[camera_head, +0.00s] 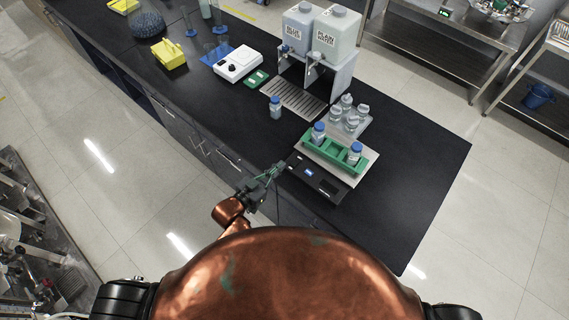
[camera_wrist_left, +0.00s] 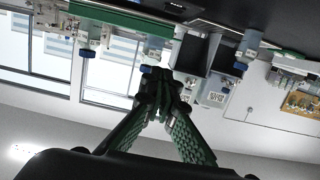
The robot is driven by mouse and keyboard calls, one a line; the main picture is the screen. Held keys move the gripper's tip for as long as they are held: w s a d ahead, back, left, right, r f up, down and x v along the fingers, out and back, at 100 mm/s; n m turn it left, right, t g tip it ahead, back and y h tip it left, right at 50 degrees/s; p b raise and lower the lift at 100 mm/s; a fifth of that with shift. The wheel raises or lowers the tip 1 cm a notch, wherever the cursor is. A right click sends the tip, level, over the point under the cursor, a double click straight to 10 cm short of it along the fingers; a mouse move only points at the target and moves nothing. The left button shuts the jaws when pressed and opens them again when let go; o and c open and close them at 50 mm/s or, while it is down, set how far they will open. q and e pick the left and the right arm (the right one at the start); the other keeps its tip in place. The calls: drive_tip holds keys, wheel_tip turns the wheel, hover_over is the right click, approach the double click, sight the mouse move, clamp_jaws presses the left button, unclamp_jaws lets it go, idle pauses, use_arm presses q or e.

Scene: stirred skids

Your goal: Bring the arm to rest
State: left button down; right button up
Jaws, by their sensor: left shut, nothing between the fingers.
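My left gripper (camera_head: 268,180) is shut and empty at the near edge of the black bench, beside the dark scale-like device (camera_head: 318,178). In the left wrist view the green fingers of this gripper (camera_wrist_left: 160,80) come together at their tips, with nothing between them. The left arm is short in view, with a copper-coloured link just below the gripper. My right gripper is not in view.
A green rack (camera_head: 336,151) with blue-capped bottles stands on the device. Several clear bottles (camera_head: 348,112) are behind it. One blue-capped bottle (camera_head: 275,107) stands alone near two large dispensers (camera_head: 320,35). The bench's right end (camera_head: 425,165) is clear.

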use_arm(q)
drive_tip(key=shift+s+a+r, duration=0.1)
drive_tip(key=shift+s, duration=0.1)
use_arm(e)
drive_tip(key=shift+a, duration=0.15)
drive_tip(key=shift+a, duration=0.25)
